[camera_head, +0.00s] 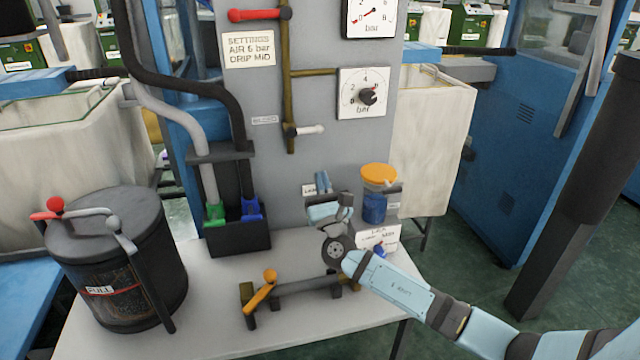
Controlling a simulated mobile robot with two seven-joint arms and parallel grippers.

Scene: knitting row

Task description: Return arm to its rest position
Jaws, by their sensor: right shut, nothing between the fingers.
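My right arm comes in from the lower right in pale blue, its wrist bent upward over the grey table (230,320). My right gripper (323,182) points up and away toward the grey panel (310,140). Its fingers are together and hold nothing. It is just left of a blue jar with an orange lid (379,176); I cannot tell the exact gap. The hand hides part of the panel's lower edge and a small label beside the fingers. My left gripper is not in view.
A black drum (120,260) with a red-knobbed lever stands at the table's left. A black holder (238,236) takes two hose ends, green and blue. A grey pipe with an orange lever (262,292) lies below my wrist. Gauges and a red-handled valve (260,14) are on the panel.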

